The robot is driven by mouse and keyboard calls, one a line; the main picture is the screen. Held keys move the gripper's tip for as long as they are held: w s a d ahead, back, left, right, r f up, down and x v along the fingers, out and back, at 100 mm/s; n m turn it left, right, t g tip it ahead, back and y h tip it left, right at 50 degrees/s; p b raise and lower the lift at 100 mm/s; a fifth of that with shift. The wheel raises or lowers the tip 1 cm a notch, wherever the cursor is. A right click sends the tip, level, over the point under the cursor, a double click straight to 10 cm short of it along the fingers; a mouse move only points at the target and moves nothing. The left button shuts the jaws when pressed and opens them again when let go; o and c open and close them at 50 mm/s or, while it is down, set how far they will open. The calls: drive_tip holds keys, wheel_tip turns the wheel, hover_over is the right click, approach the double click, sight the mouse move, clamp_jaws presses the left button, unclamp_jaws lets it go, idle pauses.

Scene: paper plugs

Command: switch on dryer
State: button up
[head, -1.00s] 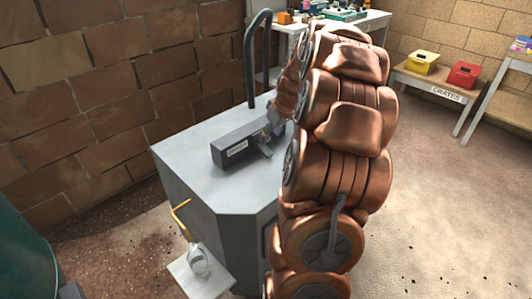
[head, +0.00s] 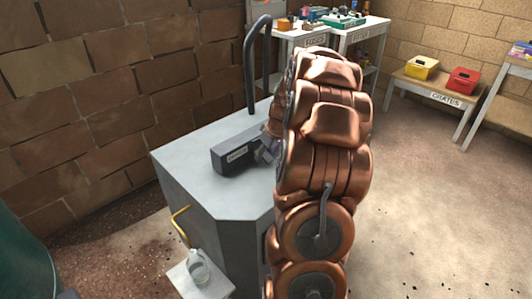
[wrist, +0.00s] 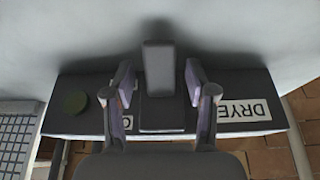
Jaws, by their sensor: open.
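The dryer control (head: 232,158) is a dark box with a white label, on top of a grey cabinet (head: 185,165). It fills the middle of the wrist view (wrist: 75,122), where its label reads "DRYE". A grey upright lever or paddle (wrist: 159,70) stands on the box. My gripper (wrist: 159,78) is open, with one finger on each side of the paddle; contact is not clear. A second white label is partly hidden by the left finger. In the head view my gripper (head: 266,151) is at the box's right end.
A dark bent pipe (head: 250,70) rises behind the cabinet. A yellow handle (head: 180,225) and a small shelf with a glass jar (head: 198,268) are at its front. Benches, and yellow (head: 422,68) and red (head: 462,80) crates stand far right. The floor at right is clear.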

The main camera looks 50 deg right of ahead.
clamp_jaws()
idle(0.3)
